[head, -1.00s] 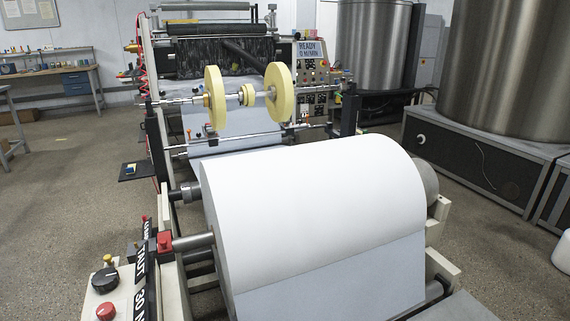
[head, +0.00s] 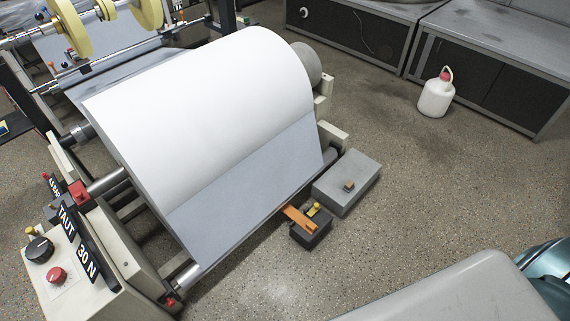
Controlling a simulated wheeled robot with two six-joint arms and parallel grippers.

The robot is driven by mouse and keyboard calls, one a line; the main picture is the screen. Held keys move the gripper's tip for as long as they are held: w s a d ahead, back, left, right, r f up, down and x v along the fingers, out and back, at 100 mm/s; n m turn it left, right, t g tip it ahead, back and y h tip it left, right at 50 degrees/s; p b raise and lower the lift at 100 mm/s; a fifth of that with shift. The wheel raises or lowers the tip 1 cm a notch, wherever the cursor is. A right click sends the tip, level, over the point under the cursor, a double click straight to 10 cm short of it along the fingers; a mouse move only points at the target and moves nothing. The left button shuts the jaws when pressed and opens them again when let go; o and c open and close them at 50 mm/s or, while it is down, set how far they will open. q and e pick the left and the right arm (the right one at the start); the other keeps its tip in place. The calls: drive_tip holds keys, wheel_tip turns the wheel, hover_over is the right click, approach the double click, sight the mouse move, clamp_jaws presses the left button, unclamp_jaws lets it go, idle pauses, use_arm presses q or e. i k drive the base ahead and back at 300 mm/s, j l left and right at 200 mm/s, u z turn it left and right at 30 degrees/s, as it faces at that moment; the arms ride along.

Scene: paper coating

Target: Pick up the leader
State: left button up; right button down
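A large white paper roll (head: 215,95) sits on the machine's stand, with a grey-blue sheet (head: 250,185) hanging down its front. The sheet's lower edge runs near a metal bar. An orange strip (head: 297,216) lies on a small dark block (head: 312,234) by the right end of that edge, with a small yellow part beside it. No object is labelled as the leader, so I cannot tell which of these it is. Neither of my grippers shows in the head view.
A grey box (head: 347,182) sits right of the roll. A control panel (head: 50,275) with a black knob and red button stands at the left. A white jug (head: 436,95) stands on the floor near dark cabinets (head: 490,75). Open floor lies between.

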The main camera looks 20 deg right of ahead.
sight(308, 224)
drive_tip(key=z, duration=0.75)
drive_tip(key=i+j+z, duration=0.1)
drive_tip(key=j, duration=0.25)
drive_tip(key=i, duration=0.05)
